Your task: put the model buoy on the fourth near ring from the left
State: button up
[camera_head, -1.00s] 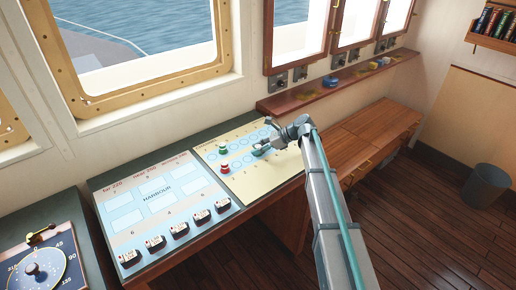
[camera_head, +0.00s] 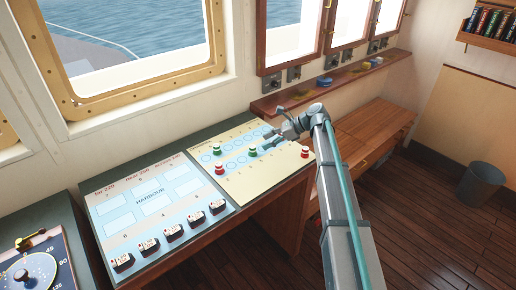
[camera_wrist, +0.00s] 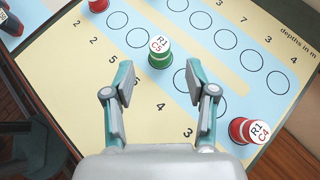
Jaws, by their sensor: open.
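A green model buoy with a white top marked R1 C5 (camera_wrist: 160,50) stands upright on the near row of rings on the yellow chart. It also shows in the head view (camera_head: 252,149). A red buoy (camera_wrist: 97,5) stands at the row's left end, with two empty rings between them, so the green one appears to be on the fourth near ring. Its ring is hidden beneath it. My gripper (camera_wrist: 160,84) is open and empty, its fingertips drawn back on the near side of the green buoy, apart from it. In the head view my gripper (camera_head: 277,136) is right of it.
A red buoy marked R1 C4 (camera_wrist: 248,130) stands near the chart's right edge. Another green buoy (camera_head: 217,149) stands behind the left red one. Empty rings (camera_wrist: 183,79) continue to the right. Several black-and-white blocks (camera_head: 148,246) line the harbour chart (camera_head: 150,203) at left.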

jog(key=shift+b+v, duration=0.3)
jog(key=shift+v, duration=1.9)
jog(key=shift+d+f, duration=0.1)
